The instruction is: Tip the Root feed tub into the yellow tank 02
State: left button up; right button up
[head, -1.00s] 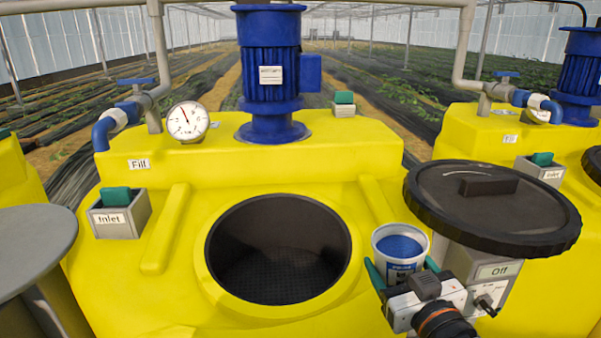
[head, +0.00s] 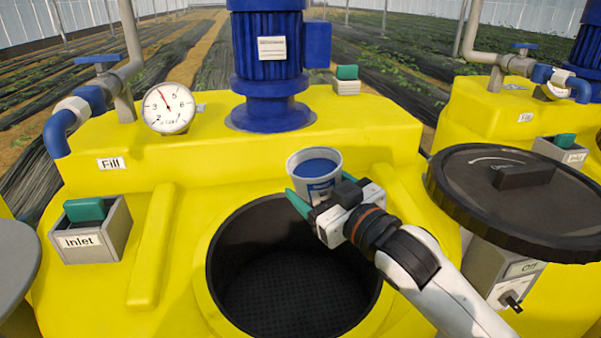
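The yellow tank (head: 150,200) fills the middle of the head view, with its round dark opening (head: 290,290) uncovered. No number 02 is readable on it. A white tub (head: 318,192) with blue contents and a blue label, too small to read, is upright above the opening's far right rim. My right gripper (head: 308,200) comes in from the right, its green fingers shut around the tub; part of the far finger is hidden behind it. My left gripper is not in view.
A black round lid (head: 520,200) stands out at the right above a grey switch box marked Off (head: 502,275). A blue motor (head: 268,70) rises behind the opening. A pressure gauge (head: 168,108) and a grey Inlet box (head: 90,232) are at the left.

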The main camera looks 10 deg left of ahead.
jog(key=shift+s+d, duration=0.2)
jog(key=shift+d, duration=0.05)
jog(key=shift+s+d+f+b, duration=0.15)
jog(key=shift+s+b, duration=0.05)
jog(key=shift+b, duration=0.25)
jog(key=shift+f+b, duration=0.35)
notch_tip(320, 180, down, 3)
jog(key=shift+w+r+b, duration=0.15)
jog(key=shift+b, duration=1.05)
jog(key=shift+f+b, duration=0.4)
jog(key=shift+b, duration=0.05)
